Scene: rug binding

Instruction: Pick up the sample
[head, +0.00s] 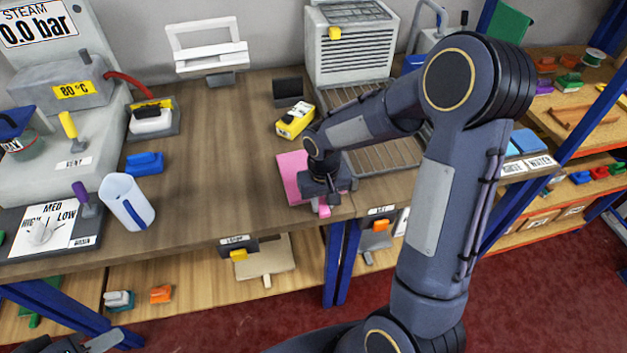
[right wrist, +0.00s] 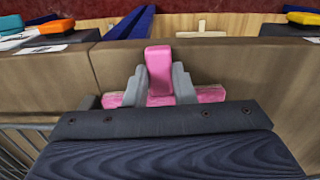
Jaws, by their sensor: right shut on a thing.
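A flat pink piece (head: 290,172), which looks like the sample, lies at the front edge of the wooden table, partly hidden by my right gripper. My right gripper (head: 323,205) points down over its right front part. In the right wrist view, the grey fingers (right wrist: 159,85) are shut on an upright pink block (right wrist: 158,62). The flat pink piece (right wrist: 210,94) shows behind and below the fingers. I cannot tell whether block and flat piece are joined. Part of my left gripper (head: 100,342) shows at the bottom left corner, cut off by the frame.
A yellow device (head: 295,120) sits behind the pink piece, near a wire rack (head: 385,155) and a grey vented box (head: 350,50). The middle of the table (head: 215,160) is clear.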

